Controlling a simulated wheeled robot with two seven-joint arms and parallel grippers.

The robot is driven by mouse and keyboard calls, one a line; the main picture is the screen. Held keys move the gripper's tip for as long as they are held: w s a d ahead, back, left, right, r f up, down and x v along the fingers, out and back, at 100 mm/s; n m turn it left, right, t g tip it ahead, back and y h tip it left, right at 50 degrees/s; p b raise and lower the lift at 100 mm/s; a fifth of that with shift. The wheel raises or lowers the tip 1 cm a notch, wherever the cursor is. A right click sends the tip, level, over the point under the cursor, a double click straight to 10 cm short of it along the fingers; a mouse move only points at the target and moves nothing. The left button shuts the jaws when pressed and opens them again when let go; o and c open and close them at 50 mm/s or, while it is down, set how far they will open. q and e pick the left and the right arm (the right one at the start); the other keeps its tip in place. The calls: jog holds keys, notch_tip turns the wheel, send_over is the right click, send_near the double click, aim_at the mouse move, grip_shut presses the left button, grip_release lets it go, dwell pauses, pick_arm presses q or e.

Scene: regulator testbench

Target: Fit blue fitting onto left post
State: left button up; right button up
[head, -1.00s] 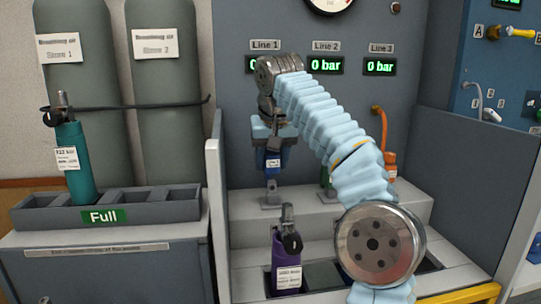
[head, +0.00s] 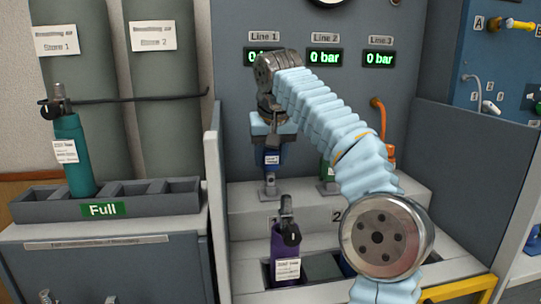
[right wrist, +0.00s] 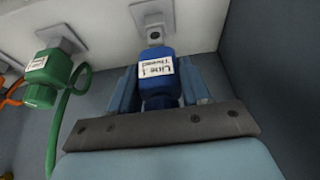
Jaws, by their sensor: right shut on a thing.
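The blue fitting (head: 271,157) carries a white label and is in the jaws of my right gripper (head: 272,136). The right wrist view shows the fitting (right wrist: 157,68) between the two blue fingers, with the gripper (right wrist: 155,92) shut on it. The left post (head: 269,190) is a grey metal piece on the bench step, directly below the fitting in the head view. In the right wrist view its top (right wrist: 153,36), with a dark hole, lies close to the fitting's end. I cannot tell whether they touch or are engaged. My left gripper is not in view.
A green fitting (right wrist: 45,75) with its hose is on the neighbouring post. An orange fitting (head: 390,155) is farther right. A purple bottle (head: 286,250) stands in front of the left post. A teal bottle (head: 73,155) stands in the grey rack. Bench side walls (head: 214,210) flank the area.

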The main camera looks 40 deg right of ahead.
aim_at(270, 173)
jog(key=shift+f+b, duration=1.5)
jog(key=shift+f, duration=0.45)
dwell(0.6)
jog(key=o, duration=1.3)
jog(key=p+v, duration=0.3)
jog(key=v, duration=0.3)
jog(key=shift+r, duration=0.35)
jog(key=v, duration=0.4)
jog(key=shift+a, duration=0.1)
jog(key=shift+s+a+r, duration=0.1)
jog(key=shift+s+r, duration=0.25)
jog(key=shift+r, duration=0.25)
